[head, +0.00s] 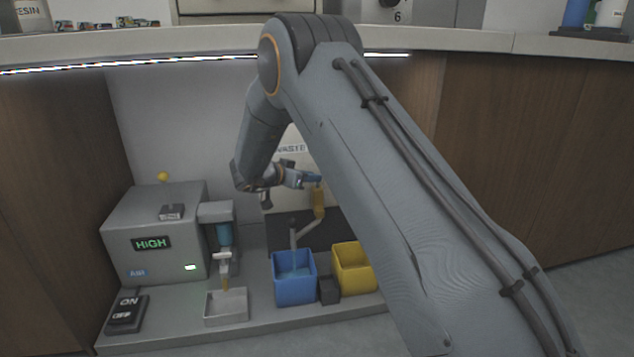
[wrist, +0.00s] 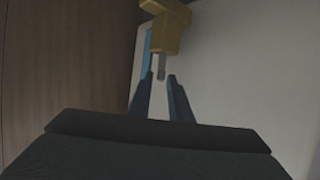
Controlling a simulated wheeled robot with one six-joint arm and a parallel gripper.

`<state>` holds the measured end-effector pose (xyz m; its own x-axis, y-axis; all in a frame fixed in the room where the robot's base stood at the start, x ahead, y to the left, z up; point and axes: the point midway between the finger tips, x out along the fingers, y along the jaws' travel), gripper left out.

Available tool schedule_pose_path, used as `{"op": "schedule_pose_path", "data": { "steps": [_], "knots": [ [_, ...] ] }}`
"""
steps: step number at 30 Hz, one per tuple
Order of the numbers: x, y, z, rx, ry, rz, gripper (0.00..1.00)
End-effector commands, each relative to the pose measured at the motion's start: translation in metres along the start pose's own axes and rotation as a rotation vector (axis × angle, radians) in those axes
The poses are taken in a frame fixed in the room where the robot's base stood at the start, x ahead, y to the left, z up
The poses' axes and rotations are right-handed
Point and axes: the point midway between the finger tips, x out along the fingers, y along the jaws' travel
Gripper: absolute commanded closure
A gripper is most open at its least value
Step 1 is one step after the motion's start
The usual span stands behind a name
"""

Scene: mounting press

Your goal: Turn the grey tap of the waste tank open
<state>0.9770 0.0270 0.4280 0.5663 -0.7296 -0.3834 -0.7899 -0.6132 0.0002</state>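The waste tank (head: 291,149) is a pale box with a partly hidden WASTE label, behind my arm in the head view. A yellow-brown fitting (head: 319,203) stands at its front, with a grey pipe (head: 296,238) slanting down to the blue bin. In the wrist view the yellow-brown fitting (wrist: 165,28) is at the top, with a short grey stem (wrist: 161,72) pointing down from it. My gripper (wrist: 160,77) is open, its fingertips on either side of the stem's lower end. I cannot tell whether they touch it. In the head view my gripper (head: 314,181) is beside the fitting's top.
A blue bin (head: 294,285) and a yellow bin (head: 354,275) stand below, with a small dark block (head: 329,290) between. A grey press (head: 155,235) reading HIGH, a metal tray (head: 227,307) and an ON/OFF switch (head: 126,312) are at left. A counter edge (head: 180,43) hangs above.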

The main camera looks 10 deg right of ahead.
Motion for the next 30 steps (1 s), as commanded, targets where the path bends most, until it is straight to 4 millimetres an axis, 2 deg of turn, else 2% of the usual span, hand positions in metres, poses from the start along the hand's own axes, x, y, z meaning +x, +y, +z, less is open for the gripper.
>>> {"op": "schedule_pose_path", "data": {
  "steps": [1,3,9,16,17,20,30],
  "knots": [
    [0.011,0.000,0.002,0.001,0.000,0.002,0.82],
    [0.021,0.000,0.002,0.001,0.001,0.002,0.82],
    [0.037,0.000,0.001,0.000,0.001,0.000,0.82],
    [0.037,0.000,-0.001,0.000,0.001,-0.001,0.82],
    [0.037,0.000,-0.001,0.000,0.001,-0.001,0.84],
    [0.037,0.000,0.000,0.000,0.001,-0.001,1.00],
    [0.036,0.001,-0.001,-0.008,0.000,-0.016,1.00]
  ]
}}
